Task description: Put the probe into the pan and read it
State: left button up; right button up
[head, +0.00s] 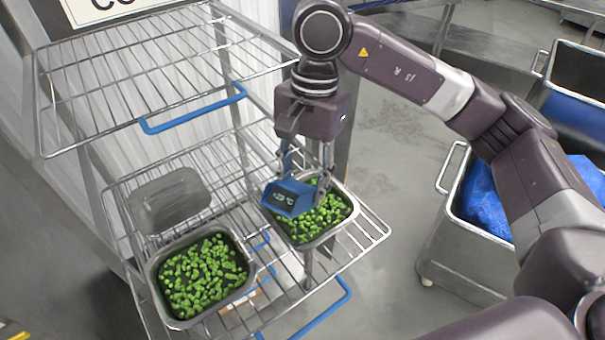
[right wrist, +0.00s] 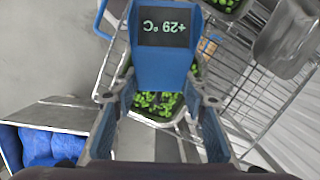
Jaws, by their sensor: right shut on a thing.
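The blue probe (head: 290,197) has a dark display and is held over the right-hand pan (head: 352,213) of green pieces. In the right wrist view the probe (right wrist: 165,70) shows its display, which seems to read +29 °C. The probe's stem and tip are hidden, so I cannot tell how deep it reaches. My right gripper (head: 305,178) is shut on the probe, pointing down above the pan. In the right wrist view green pieces show below the probe, between the fingers. My left gripper is not in view.
An empty upper wire shelf (head: 150,70) with a blue handle is above left. A metal bin (head: 455,245) with blue lining stands at right.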

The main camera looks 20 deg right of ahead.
aim_at(305, 185)
notch_tip(305, 185, down, 4)
jog(key=shift+d+r+b, duration=0.1)
jog(key=shift+r+b, duration=0.05)
jog(key=shift+b, duration=0.45)
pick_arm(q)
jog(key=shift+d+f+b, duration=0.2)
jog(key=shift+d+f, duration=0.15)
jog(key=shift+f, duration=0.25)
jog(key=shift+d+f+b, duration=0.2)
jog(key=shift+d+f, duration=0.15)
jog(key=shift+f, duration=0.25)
pick_arm(e)
jog(key=shift+f, duration=1.25)
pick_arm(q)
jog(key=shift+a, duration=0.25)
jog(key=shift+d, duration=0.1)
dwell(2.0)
pick_arm(e)
jog(key=shift+r+p, duration=1.9)
jog(key=shift+r, duration=3)
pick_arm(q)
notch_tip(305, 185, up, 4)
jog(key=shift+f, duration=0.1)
